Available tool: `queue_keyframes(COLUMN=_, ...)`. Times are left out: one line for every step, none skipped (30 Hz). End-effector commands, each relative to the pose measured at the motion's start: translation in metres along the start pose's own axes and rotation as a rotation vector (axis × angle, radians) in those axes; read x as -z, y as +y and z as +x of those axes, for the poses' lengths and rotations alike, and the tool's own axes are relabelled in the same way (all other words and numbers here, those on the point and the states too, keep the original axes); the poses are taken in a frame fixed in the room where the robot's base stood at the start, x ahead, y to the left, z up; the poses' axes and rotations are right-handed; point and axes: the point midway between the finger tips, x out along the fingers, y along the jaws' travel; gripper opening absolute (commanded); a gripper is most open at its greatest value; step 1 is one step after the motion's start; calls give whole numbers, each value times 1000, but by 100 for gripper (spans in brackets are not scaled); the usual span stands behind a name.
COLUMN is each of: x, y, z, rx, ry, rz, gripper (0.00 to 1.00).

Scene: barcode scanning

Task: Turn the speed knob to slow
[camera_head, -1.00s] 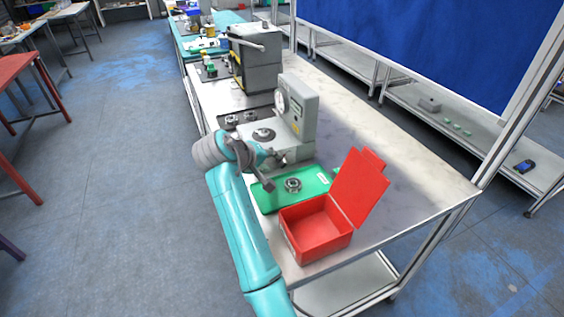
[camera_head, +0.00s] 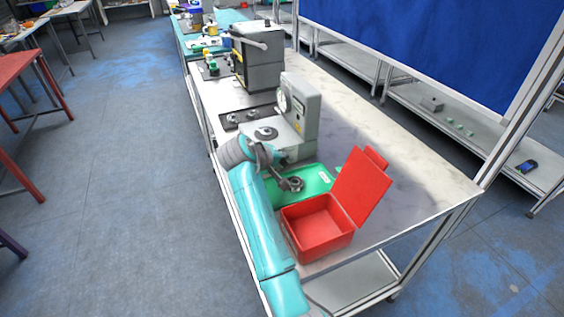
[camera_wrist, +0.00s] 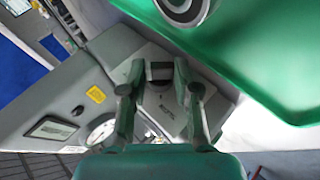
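The grey machine (camera_head: 300,110) with a round gauge stands on the bench behind the green tray (camera_head: 318,180). In the wrist view its gauge (camera_wrist: 101,131), display (camera_wrist: 51,128) and yellow label (camera_wrist: 96,95) show at the left. A small dark knob (camera_wrist: 159,71) on the machine's grey body shows between my fingertips. I cannot read a speed setting on it. My gripper (camera_wrist: 159,78) is open with one finger on each side of the knob. I cannot tell whether the fingers touch it. In the head view my arm largely hides the knob.
A red open box (camera_head: 318,228) with a raised lid stands at the bench's near end. A round metal part (camera_head: 293,184) lies on the green tray. A larger grey machine (camera_head: 257,58) stands farther back. The bench's right side is clear.

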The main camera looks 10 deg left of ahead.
Motion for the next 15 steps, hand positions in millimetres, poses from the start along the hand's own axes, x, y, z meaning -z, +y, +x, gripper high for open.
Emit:
queue_keyframes(x=0, y=0, z=0, rx=0, ry=0, rz=0, gripper=0)
queue_keyframes(x=0, y=0, z=0, rx=0, ry=0, rz=0, gripper=0)
queue_keyframes(x=0, y=0, z=0, rx=-1, ry=0, rz=-1, gripper=0)
queue_keyframes(x=0, y=0, z=0, rx=-2, ry=0, rz=-1, gripper=0)
queue_keyframes(x=0, y=-1, z=0, rx=-5, ry=0, rz=-3, gripper=0)
queue_keyframes(x=0, y=-1, z=0, rx=-10, ry=-1, rz=-5, gripper=0)
queue_keyframes(x=0, y=-1, z=0, rx=-16, ry=-1, rz=-7, gripper=0)
queue_keyframes(x=0, y=-1, z=0, rx=-23, ry=-1, rz=-10, gripper=0)
queue_keyframes(x=0, y=-2, z=0, rx=-34, ry=-2, rz=-15, gripper=0)
queue_keyframes(x=-1, y=-2, z=0, rx=-44, ry=-2, rz=-20, gripper=0)
queue_keyframes(x=-1, y=-3, z=1, rx=-57, ry=-3, rz=-25, gripper=0)
queue_keyframes(x=-1, y=-3, z=1, rx=-76, ry=-2, rz=-33, gripper=0)
queue_keyframes(x=-1, y=-3, z=1, rx=-92, ry=-2, rz=-40, gripper=0)
queue_keyframes(x=-1, y=-4, z=1, rx=-109, ry=-3, rz=-48, gripper=0)
queue_keyframes(x=-1, y=-4, z=1, rx=-132, ry=-3, rz=-58, gripper=0)
